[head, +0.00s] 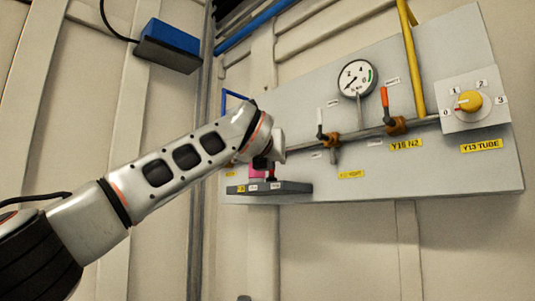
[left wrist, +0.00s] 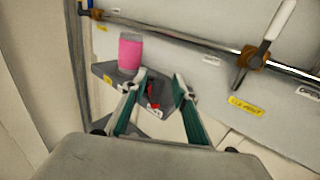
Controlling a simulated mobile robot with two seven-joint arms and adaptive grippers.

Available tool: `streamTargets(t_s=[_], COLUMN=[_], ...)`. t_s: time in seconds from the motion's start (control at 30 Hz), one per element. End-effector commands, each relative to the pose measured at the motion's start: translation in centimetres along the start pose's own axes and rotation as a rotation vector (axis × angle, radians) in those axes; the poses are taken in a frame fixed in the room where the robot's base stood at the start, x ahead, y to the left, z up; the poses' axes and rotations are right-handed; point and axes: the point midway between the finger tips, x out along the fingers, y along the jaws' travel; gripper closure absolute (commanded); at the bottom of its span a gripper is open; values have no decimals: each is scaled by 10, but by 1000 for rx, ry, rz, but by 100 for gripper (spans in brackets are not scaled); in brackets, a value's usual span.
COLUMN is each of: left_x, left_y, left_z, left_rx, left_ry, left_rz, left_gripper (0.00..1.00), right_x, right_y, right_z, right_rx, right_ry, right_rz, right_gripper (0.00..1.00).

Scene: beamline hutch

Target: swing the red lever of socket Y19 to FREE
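A grey shelf (head: 290,188) on the wall panel carries a pink cylinder (head: 255,173) and a small red lever (head: 272,173). The left wrist view shows the shelf (left wrist: 104,72), the pink cylinder (left wrist: 130,52) standing upright on it and the red lever (left wrist: 153,94). My left gripper (left wrist: 162,78) is open, with its two green-sided fingers apart and the red lever showing between them, closer to the left finger. I cannot tell whether they touch. In the head view my arm's end hides part of the shelf. The name Y19 is not readable. My right gripper is out of view.
Right of the shelf, a pipe (head: 355,134) carries a white-handled valve (head: 321,127) and an orange-handled valve (head: 386,104). A gauge (head: 356,78) sits above, and a yellow knob (head: 468,101) is at right. The wall below the panel is clear.

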Motion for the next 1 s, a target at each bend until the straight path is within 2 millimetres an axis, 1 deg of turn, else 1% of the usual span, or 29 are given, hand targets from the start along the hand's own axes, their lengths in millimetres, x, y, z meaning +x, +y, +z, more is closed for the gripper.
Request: streamTargets(t_s=[0.27,0.7,0.83,1.0], left_x=[-29,-93,-107,-115], left_y=[0,0,0,-1], left_z=[1,0,1,0], left_rx=[2,3,2,1], left_ry=[-3,-4,-4,-2], left_rz=[-1,-1,-1,-1], left_gripper=[72,72,72,72], right_x=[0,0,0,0], right_y=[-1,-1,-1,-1], right_z=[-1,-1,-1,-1], right_rx=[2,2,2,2], right_ry=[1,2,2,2], right_rz=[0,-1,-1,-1], right_gripper=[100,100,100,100])
